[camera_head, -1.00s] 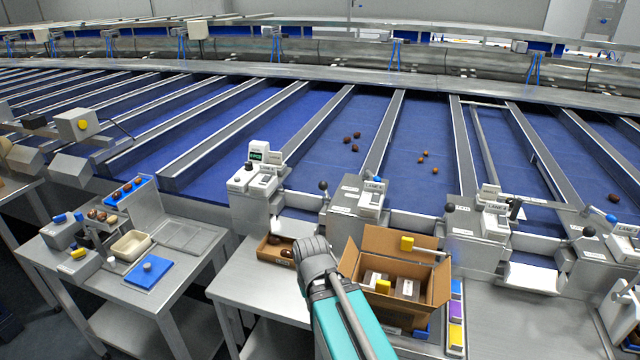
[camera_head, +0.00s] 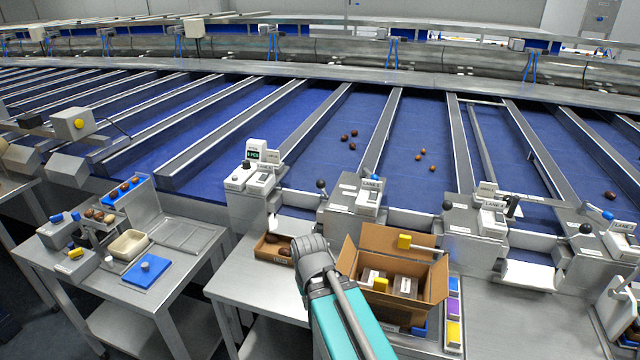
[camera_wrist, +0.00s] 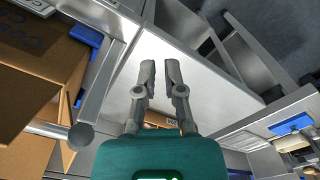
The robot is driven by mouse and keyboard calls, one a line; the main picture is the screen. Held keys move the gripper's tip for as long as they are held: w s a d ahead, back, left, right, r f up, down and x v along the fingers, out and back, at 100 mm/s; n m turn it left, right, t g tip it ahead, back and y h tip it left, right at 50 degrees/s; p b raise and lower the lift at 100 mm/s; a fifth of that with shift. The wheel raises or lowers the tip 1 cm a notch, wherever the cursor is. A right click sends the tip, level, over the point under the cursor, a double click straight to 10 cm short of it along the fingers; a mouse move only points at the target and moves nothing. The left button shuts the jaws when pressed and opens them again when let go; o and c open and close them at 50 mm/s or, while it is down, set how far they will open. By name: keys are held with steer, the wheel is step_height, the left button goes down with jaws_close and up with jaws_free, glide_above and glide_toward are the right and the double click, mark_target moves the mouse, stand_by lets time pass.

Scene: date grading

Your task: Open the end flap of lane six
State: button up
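Blue sorting lanes end in metal flaps between grey posts. Lane labels (camera_head: 371,184) show on the posts, but I cannot read their numbers surely, so I cannot tell which is lane six. One closed-looking end flap (camera_head: 302,199) lies behind my arm's end, with a black knob (camera_head: 321,184) at its right. Another end flap (camera_head: 411,220) is right of it, with a black knob (camera_head: 447,205). In the wrist view my gripper (camera_wrist: 161,66) points down over the pale worktable, its two fingers slightly apart and empty. In the head view its fingers are hidden.
An open cardboard carton (camera_head: 432,275) with small boxes stands close right of my arm. A small tray of dates (camera_head: 270,247) sits left of it on the worktable (camera_head: 235,290). A grading bench (camera_head: 180,262) stands further left. Dates (camera_head: 349,139) lie on the lanes.

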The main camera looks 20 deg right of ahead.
steer(key=o, duration=0.4)
steer(key=shift+w+d+r+p, duration=0.1)
steer(key=shift+w+r+p, duration=0.35)
steer(key=shift+r, duration=0.1)
steer(key=o, duration=0.4)
steer(key=w+r+p, duration=0.1)
steer(key=w+r+m+p, duration=0.1)
steer(key=r+p, duration=0.1)
steer(key=w+d+r+m+p, duration=0.1)
steer(key=shift+w+r+p, duration=0.2)
steer(key=shift+r+p, duration=0.2)
step_height(320, 180, up, 21)
steer(key=m+t+p, duration=0.2)
steer(key=m+p, duration=1.4)
steer(key=p, duration=0.5)
glide_above(321, 184)
steer(key=s, duration=0.1)
steer(key=shift+s+d+m, duration=0.1)
steer(key=shift+d+m, duration=0.2)
steer(key=shift+f+b, duration=0.1)
steer(key=shift+b, duration=0.2)
steer(key=w+f+b, duration=0.1)
steer(key=f+b, duration=0.8)
steer(key=w+f+b, duration=0.1)
steer(key=f+b, duration=0.3)
steer(key=shift+w+f, duration=0.2)
steer(key=shift+w, duration=0.1)
